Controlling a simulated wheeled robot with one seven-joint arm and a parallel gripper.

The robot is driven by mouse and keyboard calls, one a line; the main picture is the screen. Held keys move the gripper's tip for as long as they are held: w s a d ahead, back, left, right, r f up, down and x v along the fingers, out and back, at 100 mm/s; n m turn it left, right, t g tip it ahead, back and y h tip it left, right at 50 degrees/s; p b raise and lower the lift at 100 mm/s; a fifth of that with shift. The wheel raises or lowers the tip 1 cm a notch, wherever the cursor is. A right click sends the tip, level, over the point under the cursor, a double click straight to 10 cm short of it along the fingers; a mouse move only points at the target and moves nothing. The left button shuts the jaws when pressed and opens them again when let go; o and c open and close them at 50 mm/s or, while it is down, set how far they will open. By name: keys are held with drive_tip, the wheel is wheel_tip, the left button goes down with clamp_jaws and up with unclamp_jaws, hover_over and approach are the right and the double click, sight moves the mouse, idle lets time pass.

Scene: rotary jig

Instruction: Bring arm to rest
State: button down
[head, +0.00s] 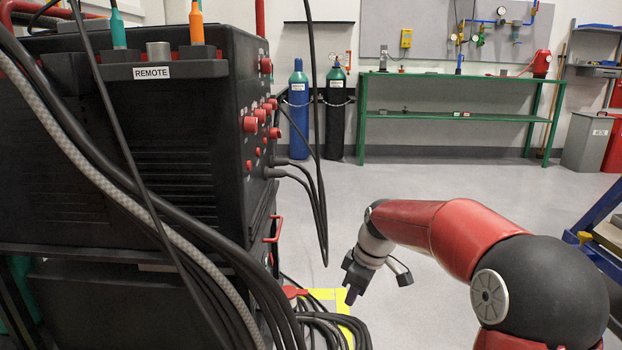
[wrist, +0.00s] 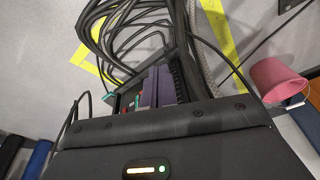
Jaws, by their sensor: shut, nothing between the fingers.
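My gripper (head: 352,294) hangs at the end of my red arm in the lower middle of the head view. It points down, to the right of the black cabinet and above the floor near a coil of black cables (head: 325,325). The purple fingers of my gripper (wrist: 158,86) also show in the wrist view. They are shut together with nothing between them. The arm is bent, with its elbow at the lower right of the head view. No rotary jig can be made out.
The black cabinet (head: 120,150) with red knobs and hanging cables fills the left. Yellow tape (head: 340,300) marks the floor by the cables. Blue (head: 299,110) and black (head: 336,112) cylinders and a green bench (head: 460,115) stand at the back. The floor between is clear.

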drive_tip(key=s+d+r+m+t+h, duration=0.1)
drive_tip(key=s+d+r+m, duration=0.2)
drive_tip(key=s, duration=0.6)
drive_tip(key=s+r+m+t+h, duration=0.15)
drive_tip(key=s+r+m, duration=0.25)
drive_tip(key=s, duration=0.4)
drive_tip(key=s+d+f+m+t, duration=0.25)
drive_tip(key=s+m, duration=0.25)
drive_tip(key=s, duration=0.7)
wheel_tip(320, 180, up, 15)
drive_tip(key=p, duration=1.3)
drive_tip(key=shift+d+g+p, duration=0.25)
drive_tip(key=shift+g+p, duration=0.05)
drive_tip(key=shift+p, duration=0.05)
drive_tip(key=shift+f, duration=0.1)
